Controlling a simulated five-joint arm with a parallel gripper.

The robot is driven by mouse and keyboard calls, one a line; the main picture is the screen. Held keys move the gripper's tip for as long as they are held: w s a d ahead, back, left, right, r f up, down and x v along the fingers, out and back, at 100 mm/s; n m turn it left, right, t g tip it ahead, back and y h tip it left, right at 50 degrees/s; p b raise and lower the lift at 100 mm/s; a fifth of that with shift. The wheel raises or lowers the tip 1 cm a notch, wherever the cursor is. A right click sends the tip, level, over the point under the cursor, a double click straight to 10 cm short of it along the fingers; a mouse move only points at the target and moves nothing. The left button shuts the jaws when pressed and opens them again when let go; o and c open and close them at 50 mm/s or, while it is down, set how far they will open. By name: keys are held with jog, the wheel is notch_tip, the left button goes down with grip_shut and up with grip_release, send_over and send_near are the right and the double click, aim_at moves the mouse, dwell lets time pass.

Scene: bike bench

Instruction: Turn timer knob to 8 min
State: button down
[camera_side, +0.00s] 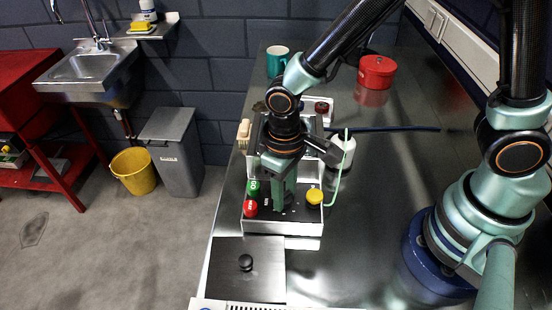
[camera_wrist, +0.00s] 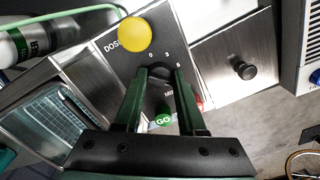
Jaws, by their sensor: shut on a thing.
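The control box (camera_side: 300,229) stands on the steel bench, its sloped panel under my gripper (camera_side: 284,203). In the wrist view my gripper (camera_wrist: 160,75) points down at the panel with its fingers close on both sides of the dark timer knob (camera_wrist: 161,73). The knob is mostly hidden between the fingertips, so I cannot read its pointer. Scale marks 0, 3 and 5 show beside it; an 8 mark cannot be made out. A yellow button (camera_side: 314,196) marked DOSE, a green GO button (camera_side: 253,187) and a red button (camera_side: 250,208) surround the knob.
A steel plate with a black knob (camera_side: 246,262) lies in front of the box. A white bottle (camera_side: 343,150) and a green tube (camera_side: 331,196) stand close at the right. A teal mug (camera_side: 277,60) and red pot (camera_side: 376,73) are farther back. The bench at right is mostly clear.

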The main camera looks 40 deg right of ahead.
jog(key=shift+a+n, duration=0.2)
jog(key=shift+n, duration=0.1)
jog(key=c, duration=0.5)
grip_release()
jog(key=shift+d+r, duration=0.1)
jog(key=shift+r, duration=0.05)
notch_tip(320, 180, up, 12)
jog(key=shift+w+f, duration=0.1)
jog(key=d+r+m+t, duration=0.1)
jog(key=d+r+t, duration=0.1)
jog(key=d, duration=0.4)
jog(key=d+r+m+t, duration=0.1)
jog(key=d+r+t, duration=0.1)
jog(key=d, duration=0.4)
jog(key=d+r+m+t, duration=0.1)
jog(key=d+r, duration=0.2)
jog(key=d, duration=0.3)
jog(key=shift+w+r+m+t, duration=0.2)
jog(key=shift+r+m+t, duration=0.1)
jog(key=shift+t, duration=0.1)
